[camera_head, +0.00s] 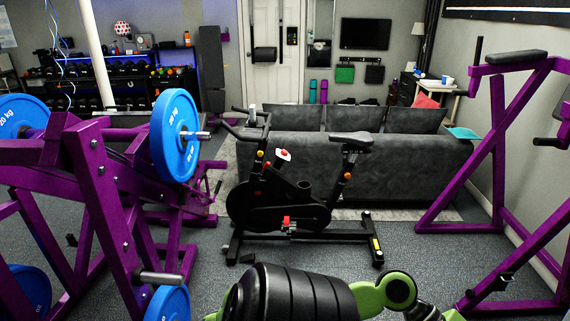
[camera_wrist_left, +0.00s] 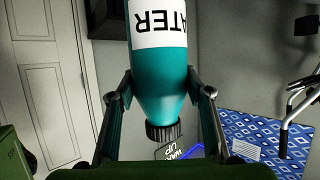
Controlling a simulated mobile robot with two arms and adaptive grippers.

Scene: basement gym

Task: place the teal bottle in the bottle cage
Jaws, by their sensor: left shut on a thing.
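The teal bottle (camera_wrist_left: 160,82) has a white label with dark letters and a black ribbed cap. In the left wrist view it shows cap-down, its label letters upside down. My left gripper (camera_wrist_left: 160,98) is shut on it, a finger on each side. The bottle's far end is cut off by the top edge. In the head view, a dark open holder (camera_head: 304,187) on the exercise bike (camera_head: 290,205) looks like the bottle cage; it appears empty, but its inside is too dark to be sure. Neither gripper nor the bottle shows in the head view.
Purple weight machines with blue plates (camera_head: 174,135) stand left, and a purple frame (camera_head: 490,165) stands right. A grey sofa (camera_head: 400,160) is behind the bike. Open grey floor (camera_head: 415,255) lies right of the bike. The wrist view shows a door (camera_wrist_left: 45,85) and blue patterned mat (camera_wrist_left: 262,145).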

